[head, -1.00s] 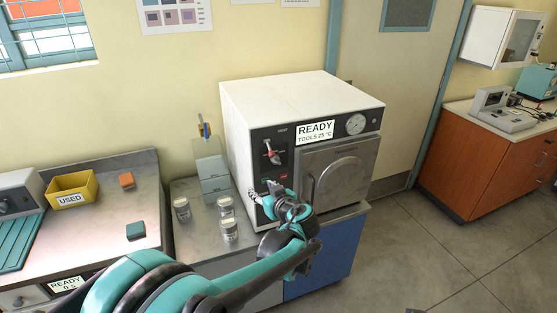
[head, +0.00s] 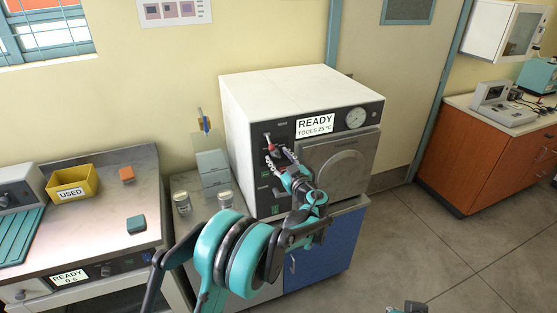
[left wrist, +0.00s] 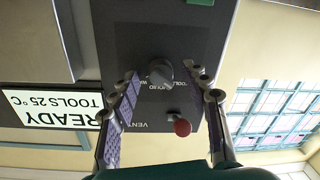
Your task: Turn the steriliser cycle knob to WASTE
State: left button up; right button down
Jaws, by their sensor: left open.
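The steriliser (head: 290,95) is a white box with a dark front panel; its display (head: 315,126) reads READY, TOOLS 25 °C. In the left wrist view, which is upside down, the grey round cycle knob (left wrist: 160,72) sits on the dark panel with small lettering around it, partly unreadable. A red-balled lever (left wrist: 182,127) is beside it, near the word VENT. My left gripper (head: 278,156) is open in front of the panel. In the left wrist view its fingers (left wrist: 160,82) stand on either side of the knob; contact cannot be told. In the head view the gripper hides the knob.
The steriliser's square door (head: 345,168) and pressure gauge (head: 356,118) are right of the gripper. Jars (head: 182,204) stand on the counter left of it. A yellow USED bin (head: 72,187) is farther left. Open floor (head: 450,240) is at right.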

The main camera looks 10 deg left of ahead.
pick_arm(q)
jog(key=shift+w+a, duration=0.15)
jog(key=shift+a, duration=0.05)
grip_shut()
dwell(0.3)
jog(key=m, duration=0.6)
jog(key=shift+b, duration=0.3)
jog(key=m, duration=0.5)
jog(key=shift+m+t, duration=0.3)
jog(key=m, duration=0.5)
jog(key=shift+m+b, duration=0.3)
jog(key=shift+m, duration=0.1)
jog(key=m, duration=0.5)
jog(key=shift+t+h, duration=0.3)
jog(key=shift+m, duration=0.3)
